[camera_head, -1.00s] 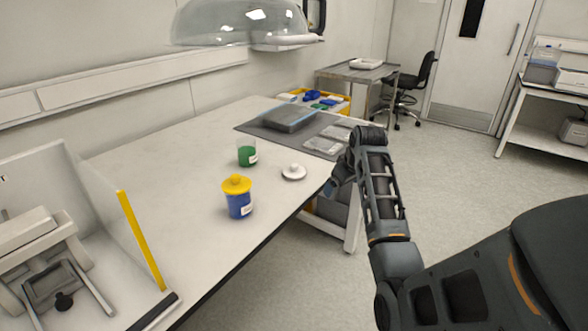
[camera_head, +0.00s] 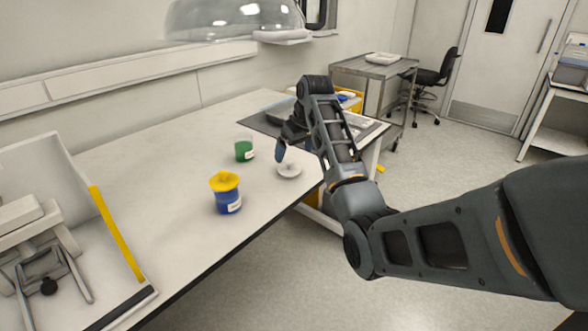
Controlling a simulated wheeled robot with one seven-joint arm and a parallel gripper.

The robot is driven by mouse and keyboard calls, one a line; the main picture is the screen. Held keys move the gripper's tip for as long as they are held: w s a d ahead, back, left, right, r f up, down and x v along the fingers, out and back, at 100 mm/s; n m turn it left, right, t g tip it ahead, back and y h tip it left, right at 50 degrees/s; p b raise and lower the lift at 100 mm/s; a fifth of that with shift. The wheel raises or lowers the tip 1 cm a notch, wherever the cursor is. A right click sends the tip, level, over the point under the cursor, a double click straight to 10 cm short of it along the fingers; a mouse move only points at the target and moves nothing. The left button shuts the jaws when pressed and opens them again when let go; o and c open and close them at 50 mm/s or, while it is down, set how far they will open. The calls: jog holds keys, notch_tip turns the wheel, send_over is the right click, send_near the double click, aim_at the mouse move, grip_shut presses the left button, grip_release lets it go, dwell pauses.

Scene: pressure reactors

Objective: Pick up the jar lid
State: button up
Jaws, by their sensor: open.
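The white jar lid (camera_head: 289,171) with a small knob lies flat on the white table, right of a clear jar with green contents (camera_head: 244,150). A blue jar with a yellow lid (camera_head: 227,195) stands nearer on the table. My gripper (camera_head: 282,152) points down just above and behind the lid in the picture, with a dark blue fingertip beside the knob. It is open and holds nothing. The arm hides part of the gripper, and I cannot tell whether a finger touches the lid.
A grey mat with a flat grey case (camera_head: 281,110) lies at the table's far end, partly behind my arm. A white apparatus with a yellow-edged panel (camera_head: 117,232) stands at the near left. A metal cart (camera_head: 375,70) stands beyond the table.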

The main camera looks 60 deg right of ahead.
aim_at(289, 162)
jog(key=shift+p+x, duration=0.4)
jog(key=shift+x, duration=3.45)
jog(key=shift+w+d+r, duration=0.1)
jog(key=shift+w+d, duration=0.1)
jog(key=c, duration=0.9)
